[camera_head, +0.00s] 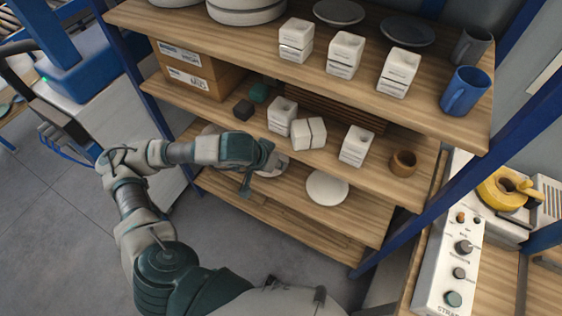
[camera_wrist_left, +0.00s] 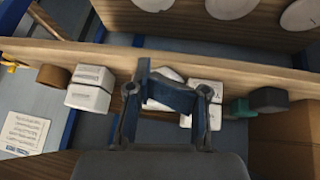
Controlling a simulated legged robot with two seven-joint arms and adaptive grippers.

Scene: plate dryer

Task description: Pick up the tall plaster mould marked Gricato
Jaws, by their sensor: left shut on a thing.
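Several white plaster moulds stand on the shelves. On the top shelf are a left mould (camera_head: 296,40), a middle one (camera_head: 345,55) and a right one (camera_head: 398,73). On the middle shelf are a left mould (camera_head: 282,117), a split-looking one (camera_head: 308,134) and a right one (camera_head: 357,146). Their lettering is too small to read, so I cannot tell which is marked Gricato. My left gripper (camera_head: 262,166) is at the front of the middle shelf, below the left moulds. In the left wrist view its fingers (camera_wrist_left: 172,98) cover part of two moulds (camera_wrist_left: 207,100). What it holds is not clear.
A brown cup (camera_head: 403,163) stands at the middle shelf's right end. A green piece (camera_head: 259,92) and a dark block (camera_head: 243,110) lie left of the moulds. A white plate (camera_head: 327,188) lies on the lower shelf. Blue posts frame the rack. A blue mug (camera_head: 465,90) stands top right.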

